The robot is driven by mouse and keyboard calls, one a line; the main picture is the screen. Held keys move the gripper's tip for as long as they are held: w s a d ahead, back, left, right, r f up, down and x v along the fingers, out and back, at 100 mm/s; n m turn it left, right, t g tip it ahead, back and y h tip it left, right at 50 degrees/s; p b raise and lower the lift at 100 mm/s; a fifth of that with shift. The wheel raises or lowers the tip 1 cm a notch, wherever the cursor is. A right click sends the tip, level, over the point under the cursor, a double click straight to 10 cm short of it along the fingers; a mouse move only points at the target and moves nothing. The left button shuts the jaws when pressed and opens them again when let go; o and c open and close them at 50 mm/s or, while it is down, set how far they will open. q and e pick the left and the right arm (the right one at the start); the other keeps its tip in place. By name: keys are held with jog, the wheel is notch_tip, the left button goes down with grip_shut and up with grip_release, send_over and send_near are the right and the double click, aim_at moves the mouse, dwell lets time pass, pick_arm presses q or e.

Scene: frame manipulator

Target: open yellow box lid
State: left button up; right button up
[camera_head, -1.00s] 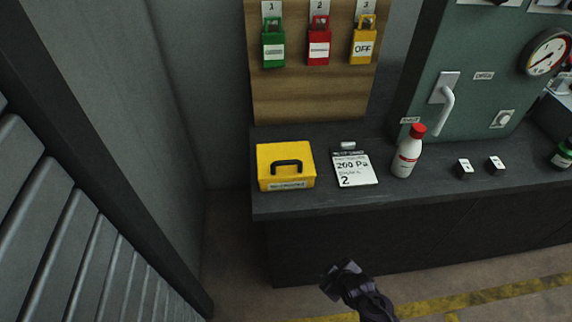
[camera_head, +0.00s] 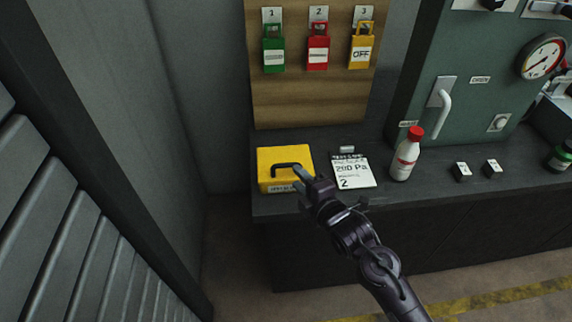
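The yellow box (camera_head: 279,157) sits at the left end of the dark counter, with its lid shut. A black handle (camera_head: 288,166) shows on its lid, and a pale label is on its front. My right gripper (camera_head: 300,178) is at the box's front right corner, pointing up and left, with its fingertips close to the handle's right end. Its fingers look apart with nothing between them. I cannot tell whether they touch the box. The gripper hides part of the box's front right edge. My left gripper is not in view.
A clipboard (camera_head: 352,171) lies just right of the box. A wooden board (camera_head: 310,98) with three padlocks rises behind. A green cabinet (camera_head: 463,66) stands at the right.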

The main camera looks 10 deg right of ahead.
aim_at(286, 165)
jog(key=p+x, duration=0.1)
jog(key=x, duration=0.6)
jog(key=shift+w+a+f, duration=0.1)
jog(key=shift+w, duration=0.15)
jog(key=shift+c, duration=0.4)
grip_shut()
